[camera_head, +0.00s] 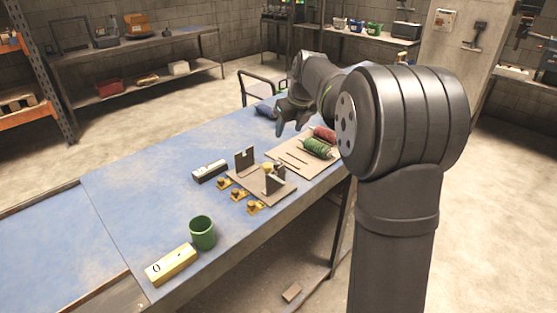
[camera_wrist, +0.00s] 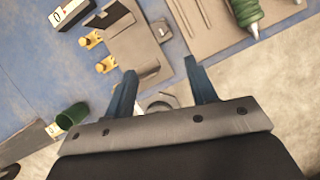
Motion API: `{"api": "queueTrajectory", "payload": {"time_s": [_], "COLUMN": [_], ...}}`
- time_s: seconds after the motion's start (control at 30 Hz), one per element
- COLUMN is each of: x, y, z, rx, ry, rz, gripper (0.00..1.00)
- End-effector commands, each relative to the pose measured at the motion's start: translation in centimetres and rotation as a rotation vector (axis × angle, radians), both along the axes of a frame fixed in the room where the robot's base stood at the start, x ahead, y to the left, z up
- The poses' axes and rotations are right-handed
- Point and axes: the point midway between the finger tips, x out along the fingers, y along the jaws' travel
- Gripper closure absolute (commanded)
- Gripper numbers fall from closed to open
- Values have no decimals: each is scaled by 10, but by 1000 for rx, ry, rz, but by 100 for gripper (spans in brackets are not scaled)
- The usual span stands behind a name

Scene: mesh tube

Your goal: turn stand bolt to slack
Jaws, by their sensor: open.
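The stand (camera_head: 258,190) is a flat brown plate with two upright dark brackets, lying on the blue bench; it also shows in the wrist view (camera_wrist: 133,35). A small pale yellowish part (camera_head: 268,167) shows by its right bracket; I cannot tell whether it is the bolt. My gripper (camera_head: 285,122) is beyond the stand in the head view, above the bench. In the wrist view its two blue fingers (camera_wrist: 162,88) are apart with nothing held. A grey round part (camera_wrist: 160,102) shows between them, partly hidden by the gripper body.
Yellow knobbed pieces (camera_head: 237,194) lie along the stand's near side. A black-and-white box (camera_head: 210,170), a green cup (camera_head: 203,233) and a yellow box (camera_head: 171,264) stand nearby. A board (camera_head: 283,158) holds green (camera_head: 317,148) and red (camera_head: 324,133) rolls. The bench's left part is clear.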

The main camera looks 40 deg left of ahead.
Motion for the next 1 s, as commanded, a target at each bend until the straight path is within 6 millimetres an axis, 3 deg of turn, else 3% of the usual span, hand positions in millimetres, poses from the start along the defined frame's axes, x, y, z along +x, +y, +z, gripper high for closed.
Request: {"api": "queueTrajectory", "payload": {"time_s": [0.6, 0.8, 1.0], "x": [12, 15, 16], "y": [46, 57, 61], "z": [-117, -144, -154], "rx": [-3, -2, -1], "ry": [0, -2, -2], "rz": [3, 3, 3], "gripper": [48, 48, 48]}}
